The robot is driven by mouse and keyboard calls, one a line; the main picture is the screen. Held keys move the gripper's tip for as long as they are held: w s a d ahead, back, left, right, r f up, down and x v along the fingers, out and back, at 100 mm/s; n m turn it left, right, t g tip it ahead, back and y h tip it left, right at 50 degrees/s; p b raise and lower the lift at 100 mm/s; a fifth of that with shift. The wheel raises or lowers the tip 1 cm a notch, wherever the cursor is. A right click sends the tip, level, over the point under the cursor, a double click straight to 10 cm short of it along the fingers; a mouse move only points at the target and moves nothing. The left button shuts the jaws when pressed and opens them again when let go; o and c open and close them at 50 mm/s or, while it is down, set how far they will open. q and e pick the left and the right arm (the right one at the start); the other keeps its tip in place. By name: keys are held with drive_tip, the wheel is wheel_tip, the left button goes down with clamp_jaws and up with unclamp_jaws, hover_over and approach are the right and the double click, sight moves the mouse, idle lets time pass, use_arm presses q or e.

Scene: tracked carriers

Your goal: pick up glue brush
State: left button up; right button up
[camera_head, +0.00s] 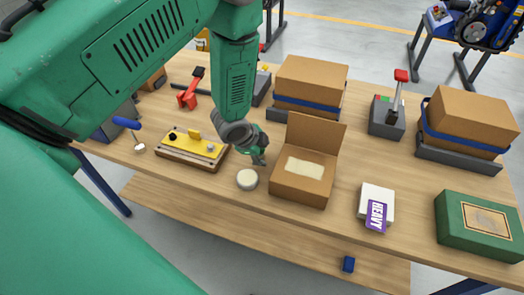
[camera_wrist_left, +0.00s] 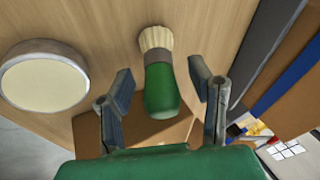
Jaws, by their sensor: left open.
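The glue brush (camera_wrist_left: 163,85) has a green handle and pale bristles. In the left wrist view it lies between the two fingers of my left gripper (camera_wrist_left: 160,72), with a gap on each side. The gripper is open and holds nothing. In the head view my left gripper (camera_head: 258,157) is low over the table, just left of the open cardboard box; the brush is mostly hidden there behind the gripper. My right gripper is not in view.
A round pale-topped tin (camera_head: 247,179) stands close to my left gripper. The open cardboard box (camera_head: 303,185) is just to its right. A yellow-topped wooden block (camera_head: 190,150) is to the left. A white box with a purple label (camera_head: 376,205) and a green box (camera_head: 478,228) are further right.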

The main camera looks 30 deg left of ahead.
use_arm(q)
drive_tip(key=shift+r, duration=0.1)
drive_tip(key=shift+s+a, duration=0.1)
drive_tip(key=shift+a, duration=0.1)
drive_tip(key=c, duration=0.7)
drive_tip(key=shift+a, duration=0.25)
clamp_jaws()
drive_tip(key=shift+a+f, duration=0.2)
drive_tip(key=shift+a, duration=0.05)
drive_tip(key=shift+d, duration=0.1)
